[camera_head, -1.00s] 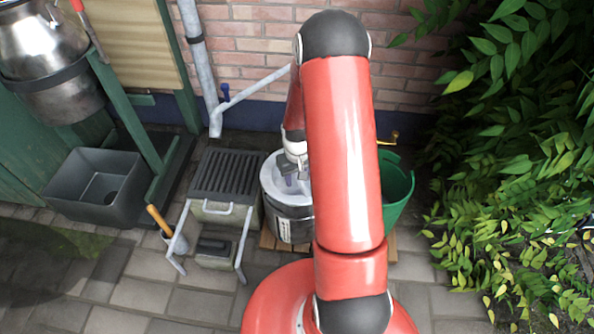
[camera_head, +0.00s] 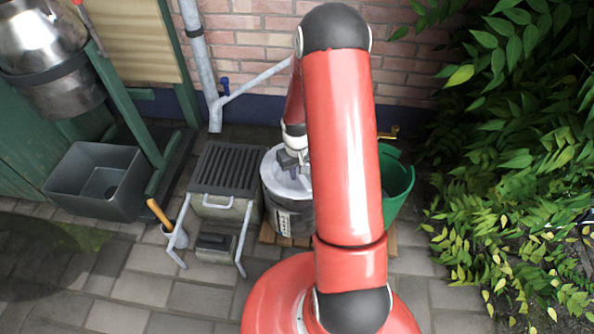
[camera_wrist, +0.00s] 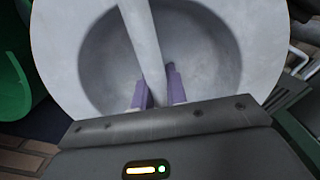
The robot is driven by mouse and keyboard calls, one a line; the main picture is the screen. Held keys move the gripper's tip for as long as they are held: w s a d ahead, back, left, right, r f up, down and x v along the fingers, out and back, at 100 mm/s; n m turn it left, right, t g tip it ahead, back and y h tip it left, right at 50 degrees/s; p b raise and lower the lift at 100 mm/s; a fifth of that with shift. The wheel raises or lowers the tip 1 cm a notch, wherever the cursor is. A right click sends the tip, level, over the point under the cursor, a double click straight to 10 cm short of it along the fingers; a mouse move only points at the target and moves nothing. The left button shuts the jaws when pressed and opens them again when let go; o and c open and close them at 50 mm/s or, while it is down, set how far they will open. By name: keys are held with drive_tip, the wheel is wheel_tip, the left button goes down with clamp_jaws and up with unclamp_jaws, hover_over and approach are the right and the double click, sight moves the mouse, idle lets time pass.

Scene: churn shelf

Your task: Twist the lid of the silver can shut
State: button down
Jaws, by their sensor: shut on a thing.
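The silver can (camera_head: 290,216) stands on a low wooden pallet beside the grey slatted stand, partly hidden behind my red arm. Its pale grey lid (camera_head: 274,172) sits on top; in the wrist view the lid (camera_wrist: 215,60) is a round disc with a recessed middle and a bar handle across it. My gripper (camera_head: 292,170) is over the lid, pointing down. In the wrist view my gripper's purple fingers (camera_wrist: 160,92) stand one on each side of the bar handle (camera_wrist: 147,45), shut on it. The lid's right part is hidden in the head view.
A green bucket (camera_head: 398,185) stands right of the can. The slatted stand (camera_head: 228,170) is close on its left, with a grey basin (camera_head: 95,180) farther left. A brick wall is behind, leafy plants right.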

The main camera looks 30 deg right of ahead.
drive_tip(key=shift+n, duration=1.2)
drive_tip(key=shift+r+n+p, duration=0.1)
drive_tip(key=shift+n+p, duration=0.3)
drive_tip(key=shift+n, duration=1)
drive_tip(key=shift+n, duration=0.4)
drive_tip(key=c, duration=1.3)
unclamp_jaws()
wheel_tip(320, 180, up, 8)
drive_tip(key=shift+f+p, duration=0.1)
drive_tip(key=shift+p, duration=0.55)
